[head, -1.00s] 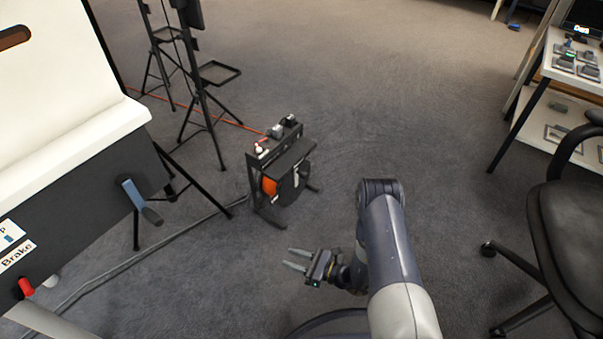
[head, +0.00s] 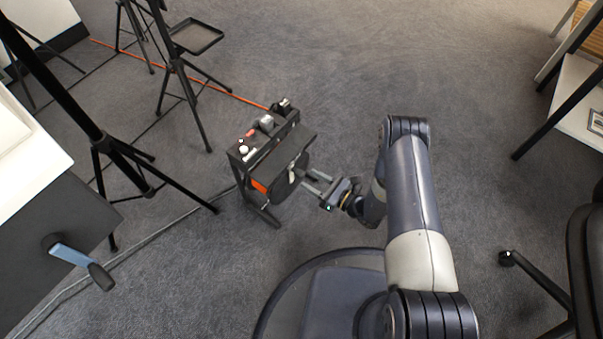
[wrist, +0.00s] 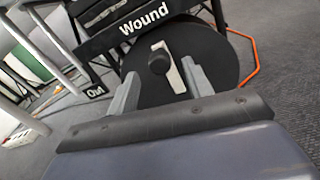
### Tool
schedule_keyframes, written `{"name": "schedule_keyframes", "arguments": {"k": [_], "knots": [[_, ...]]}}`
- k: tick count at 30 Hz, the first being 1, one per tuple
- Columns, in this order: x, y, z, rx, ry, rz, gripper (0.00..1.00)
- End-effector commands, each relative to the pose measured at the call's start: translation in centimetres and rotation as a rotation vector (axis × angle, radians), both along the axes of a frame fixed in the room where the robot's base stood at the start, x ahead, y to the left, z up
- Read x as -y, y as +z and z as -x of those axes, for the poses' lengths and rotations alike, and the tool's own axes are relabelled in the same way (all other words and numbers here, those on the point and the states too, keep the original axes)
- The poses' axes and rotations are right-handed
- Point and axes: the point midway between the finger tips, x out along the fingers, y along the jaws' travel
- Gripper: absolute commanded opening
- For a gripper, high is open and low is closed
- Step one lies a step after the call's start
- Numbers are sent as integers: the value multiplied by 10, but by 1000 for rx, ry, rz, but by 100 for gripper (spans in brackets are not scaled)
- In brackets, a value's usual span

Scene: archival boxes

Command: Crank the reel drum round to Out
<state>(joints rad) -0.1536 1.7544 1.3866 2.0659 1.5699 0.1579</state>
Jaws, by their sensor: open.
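The cable reel (head: 272,150) stands on the carpet in a black frame, with orange cable on its drum. In the wrist view the drum's black disc (wrist: 215,58) faces me, with a white crank arm (wrist: 176,74) and a black knob (wrist: 158,60). The frame's upper bar carries a "Wound" label (wrist: 143,19). A smaller label (wrist: 95,91), hard to read, sits lower left. My gripper (head: 314,181) is open just in front of the disc. In the wrist view its fingers (wrist: 160,82) lie either side of the knob; contact cannot be told.
Black tripod stands (head: 187,75) are behind and left of the reel. An orange cable (head: 235,93) runs back from it. A dark cabinet with a blue crank handle (head: 75,259) is at left, an office chair (head: 583,255) at right.

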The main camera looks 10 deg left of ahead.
Motion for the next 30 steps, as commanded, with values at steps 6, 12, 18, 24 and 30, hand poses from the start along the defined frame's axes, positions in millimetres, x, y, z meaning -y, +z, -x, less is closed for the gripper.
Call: {"name": "schedule_keyframes", "arguments": {"k": [6,12,18,24,30], "knots": [[-33,-2,-11,2,3,-1,48],[-44,0,-16,2,0,0,48],[-45,1,-17,0,-1,-1,48],[-45,1,-16,0,-1,-1,38],[-45,0,-16,0,-1,-1,22]]}}
